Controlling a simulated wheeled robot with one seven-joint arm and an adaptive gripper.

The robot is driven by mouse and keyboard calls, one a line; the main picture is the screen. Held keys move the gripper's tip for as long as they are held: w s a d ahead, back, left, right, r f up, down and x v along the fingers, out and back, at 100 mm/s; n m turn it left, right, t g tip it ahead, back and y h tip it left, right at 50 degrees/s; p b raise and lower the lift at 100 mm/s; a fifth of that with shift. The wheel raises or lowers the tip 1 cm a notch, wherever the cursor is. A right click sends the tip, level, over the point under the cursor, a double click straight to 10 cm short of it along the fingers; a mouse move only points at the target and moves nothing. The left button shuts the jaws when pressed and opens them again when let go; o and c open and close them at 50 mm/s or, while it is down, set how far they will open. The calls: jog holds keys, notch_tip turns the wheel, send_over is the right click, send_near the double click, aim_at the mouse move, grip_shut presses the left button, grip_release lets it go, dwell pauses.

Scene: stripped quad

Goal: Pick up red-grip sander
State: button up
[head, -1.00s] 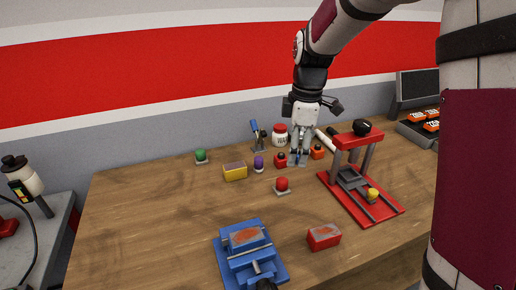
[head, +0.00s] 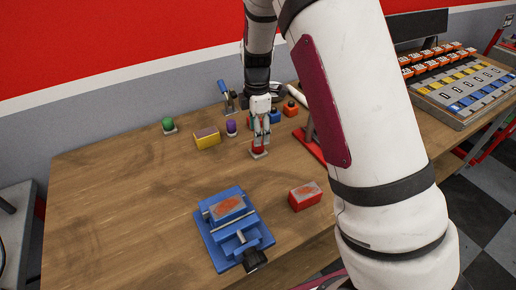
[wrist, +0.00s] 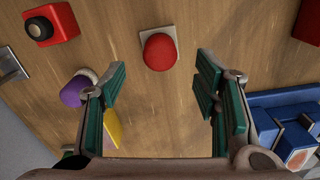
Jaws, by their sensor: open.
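The red-grip sander is a round red knob on a pale square plate. In the wrist view the sander (wrist: 160,50) lies on the wooden table just beyond my fingertips, centred between their lines. In the head view the sander (head: 259,152) sits right below my gripper (head: 260,137), which partly covers it. My gripper points down, and in the wrist view its green-padded fingers (wrist: 160,76) are wide apart with nothing between them. I cannot tell the exact height gap.
A purple-grip sander (head: 231,128), yellow block (head: 207,139) and green-grip sander (head: 168,125) stand to the left. A blue vise (head: 240,240) and red block (head: 305,195) are in front. Small red and orange items stand behind. The table's left part is clear.

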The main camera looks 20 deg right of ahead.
jog(key=shift+d+f+p, duration=0.15)
jog(key=shift+f+p, duration=0.3)
jog(key=shift+f, duration=2.15)
jog(key=c, duration=1.3)
jog(key=shift+o, duration=0.2)
notch_tip(320, 180, up, 10)
jog(key=shift+r+b, duration=0.1)
jog(key=shift+b, duration=0.45)
